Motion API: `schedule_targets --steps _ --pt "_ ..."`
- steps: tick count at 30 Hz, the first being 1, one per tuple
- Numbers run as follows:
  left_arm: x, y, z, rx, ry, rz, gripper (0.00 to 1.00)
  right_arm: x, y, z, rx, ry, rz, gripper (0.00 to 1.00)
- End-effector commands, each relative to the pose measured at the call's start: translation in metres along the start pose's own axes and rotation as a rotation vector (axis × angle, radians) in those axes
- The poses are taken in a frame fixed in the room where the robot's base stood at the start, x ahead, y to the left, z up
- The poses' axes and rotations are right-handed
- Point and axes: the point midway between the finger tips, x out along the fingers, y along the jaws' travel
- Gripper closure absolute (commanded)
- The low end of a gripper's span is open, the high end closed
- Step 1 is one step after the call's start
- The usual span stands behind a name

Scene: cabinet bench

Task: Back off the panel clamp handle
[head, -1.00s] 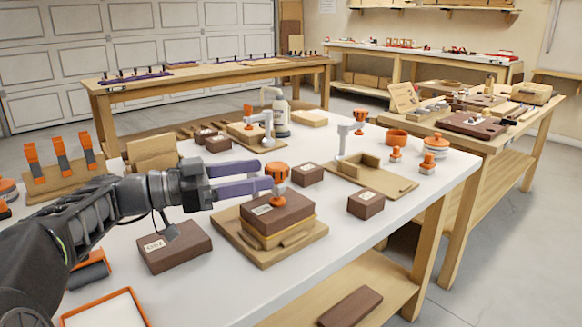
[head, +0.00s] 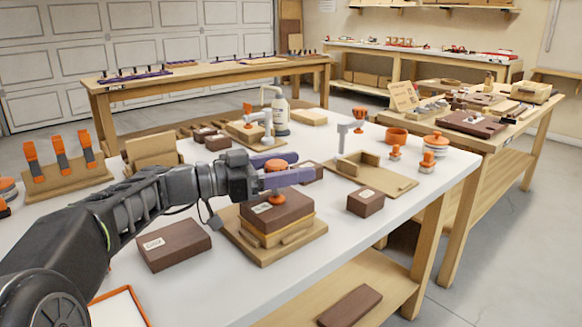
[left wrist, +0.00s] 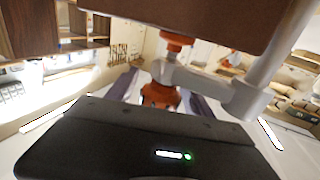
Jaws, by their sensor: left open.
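An orange clamp handle (head: 276,164) stands above a dark brown panel block (head: 285,212) on a wooden fixture (head: 262,253). The handle is partly hidden by my left gripper (head: 302,168). A small orange pad (head: 277,196) sits on top of the block. The left gripper is open, its purple fingers on either side of the handle. In the left wrist view the handle (left wrist: 160,95) shows between the two fingers, with the grey clamp arm (left wrist: 220,90) beside it and the brown block (left wrist: 190,18) at the top. Contact with the handle cannot be told. My right gripper is not in view.
A labelled brown block (head: 173,244) lies left of the fixture, under my left arm. Another brown block (head: 365,202) lies to the right. A second clamp (head: 347,135) stands on a wooden board behind. The white tabletop (head: 345,238) is clear near its front right edge.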

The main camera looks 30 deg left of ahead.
Motion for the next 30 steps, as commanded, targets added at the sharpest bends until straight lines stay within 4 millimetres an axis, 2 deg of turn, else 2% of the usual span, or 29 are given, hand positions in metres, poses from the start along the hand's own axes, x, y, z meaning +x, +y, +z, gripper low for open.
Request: schedule_targets --steps 5,26,30 --pt "-0.0002 -0.0001 -0.0002 0.0 0.0 0.0 0.4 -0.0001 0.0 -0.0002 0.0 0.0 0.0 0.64" --pt "-0.0006 0.0 -0.0002 0.0 0.0 0.0 0.98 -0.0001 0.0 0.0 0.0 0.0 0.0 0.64" --pt "-0.0006 0.0001 0.0 0.0 0.0 0.0 1.0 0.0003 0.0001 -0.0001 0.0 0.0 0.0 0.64"
